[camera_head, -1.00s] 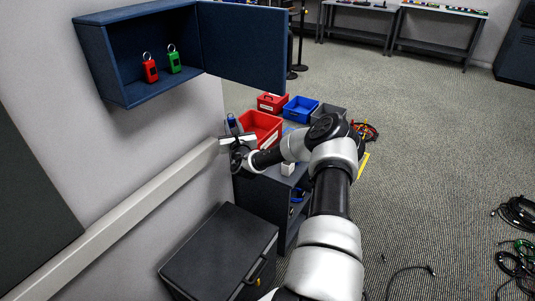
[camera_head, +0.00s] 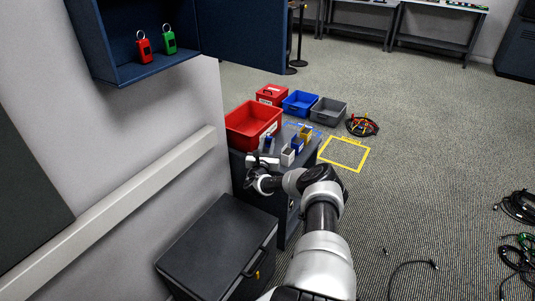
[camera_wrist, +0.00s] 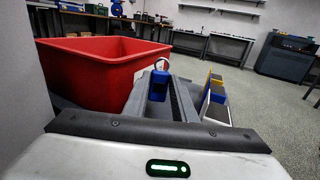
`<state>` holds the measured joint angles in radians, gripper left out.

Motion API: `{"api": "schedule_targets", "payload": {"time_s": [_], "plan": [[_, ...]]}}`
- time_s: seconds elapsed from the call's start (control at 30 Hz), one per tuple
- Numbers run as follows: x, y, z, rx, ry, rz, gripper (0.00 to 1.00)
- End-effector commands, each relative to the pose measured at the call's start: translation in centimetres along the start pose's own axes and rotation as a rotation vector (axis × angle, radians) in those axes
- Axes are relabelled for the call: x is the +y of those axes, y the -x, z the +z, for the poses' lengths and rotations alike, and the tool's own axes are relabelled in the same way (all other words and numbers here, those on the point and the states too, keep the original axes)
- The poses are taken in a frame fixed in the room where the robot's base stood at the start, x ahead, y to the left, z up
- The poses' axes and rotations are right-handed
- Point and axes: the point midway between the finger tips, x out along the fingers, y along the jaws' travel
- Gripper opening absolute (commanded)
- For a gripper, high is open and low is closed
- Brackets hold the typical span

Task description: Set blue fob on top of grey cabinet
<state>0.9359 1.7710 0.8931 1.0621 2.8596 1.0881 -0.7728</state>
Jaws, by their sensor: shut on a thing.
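The blue fob (camera_wrist: 158,86) stands upright between the fingers of my gripper (camera_wrist: 163,98), its ring (camera_wrist: 161,63) at the top. In the head view, my gripper (camera_head: 266,155) is low over the near part of a dark grey shelf cabinet's top (camera_head: 298,164), with the small blue fob (camera_head: 268,143) at its tip. My gripper is shut on the fob. I cannot tell whether the fob touches the top. A closed dark grey chest (camera_head: 212,245) stands nearer, below my gripper.
A red bin (camera_head: 250,122) stands just behind my gripper. White, blue and yellow small holders (camera_head: 297,146) stand to its right. The wall (camera_head: 190,110) is close on the left. The open blue wall cabinet (camera_head: 110,70) holds a red fob (camera_head: 143,48) and a green fob (camera_head: 169,42).

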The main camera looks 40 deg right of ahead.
Motion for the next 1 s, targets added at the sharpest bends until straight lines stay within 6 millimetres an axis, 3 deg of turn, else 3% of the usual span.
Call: {"api": "schedule_targets", "payload": {"time_s": [0.2,0.63,0.67,0.77,1.0], "plan": [[0.1,0.1,-3.2,0.000,0.002,0.001,0.03],[0.1,0.0,-3.8,0.000,0.000,0.002,0.03],[0.1,0.0,-3.8,0.000,0.000,0.002,0.26],[0.1,0.0,-3.7,0.000,0.000,0.002,0.43],[0.1,0.0,-3.7,0.000,0.000,0.002,0.43]]}}
